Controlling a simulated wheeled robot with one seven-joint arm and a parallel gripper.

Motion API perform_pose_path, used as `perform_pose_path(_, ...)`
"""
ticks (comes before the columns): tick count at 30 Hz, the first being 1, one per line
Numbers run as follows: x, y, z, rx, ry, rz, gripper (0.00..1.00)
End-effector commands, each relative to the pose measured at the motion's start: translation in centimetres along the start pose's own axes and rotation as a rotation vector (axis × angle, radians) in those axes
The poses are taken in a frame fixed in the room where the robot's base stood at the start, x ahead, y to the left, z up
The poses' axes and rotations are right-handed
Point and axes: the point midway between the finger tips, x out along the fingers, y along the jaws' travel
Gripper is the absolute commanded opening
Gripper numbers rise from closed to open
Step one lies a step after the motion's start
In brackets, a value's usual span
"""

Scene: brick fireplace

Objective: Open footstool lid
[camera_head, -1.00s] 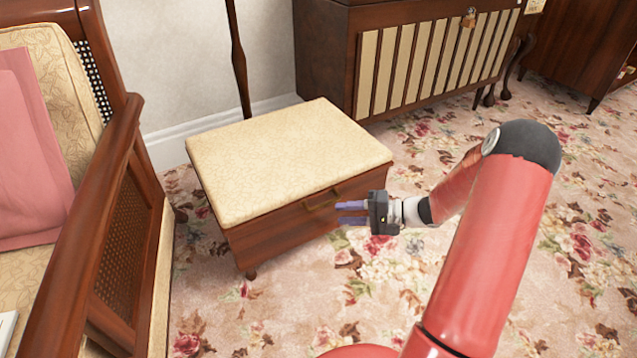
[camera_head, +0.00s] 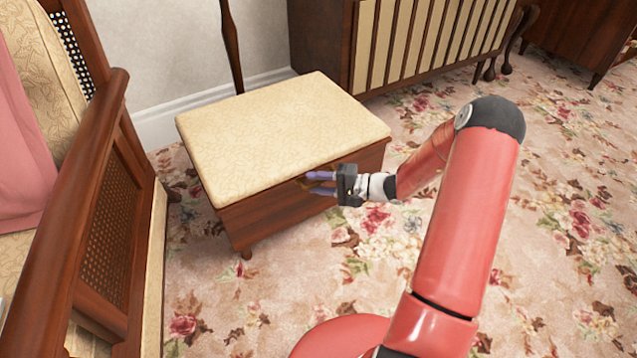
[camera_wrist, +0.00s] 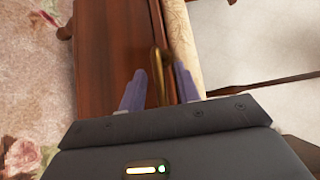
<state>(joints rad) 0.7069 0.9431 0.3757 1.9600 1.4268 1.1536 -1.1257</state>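The footstool (camera_head: 270,222) is a dark wooden box with a cream padded lid (camera_head: 280,135), which is shut. My gripper (camera_head: 317,183) is at the footstool's front face, just under the lid's edge. In the wrist view, the two purple fingers of my gripper (camera_wrist: 160,88) are apart, with the brass handle (camera_wrist: 158,66) showing between and just beyond them. The lid's cream edge (camera_wrist: 183,45) runs beside the right finger. I cannot tell whether a finger touches the handle. In the head view my fingers hide most of the handle.
A wooden armchair (camera_head: 100,215) with cane panels and a pink cloth stands close on the left. A slatted wooden cabinet (camera_head: 400,45) stands behind the footstool, near the wall. The floral carpet (camera_head: 560,260) is clear on the right.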

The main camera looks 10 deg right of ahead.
Motion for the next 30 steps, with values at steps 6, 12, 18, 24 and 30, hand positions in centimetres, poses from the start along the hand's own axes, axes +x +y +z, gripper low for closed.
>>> perform_pose_path(6,0.0,0.0,0.0,0.000,0.000,0.000,0.18)
perform_pose_path(12,0.0,0.0,0.0,0.000,0.000,0.000,0.00)
perform_pose_path(18,-0.1,0.0,0.0,0.000,-0.001,0.001,0.00)
perform_pose_path(24,-0.2,-1.2,0.2,0.008,-0.001,0.012,0.00)
perform_pose_path(30,-0.6,-5.4,0.6,0.055,-0.001,0.063,0.00)
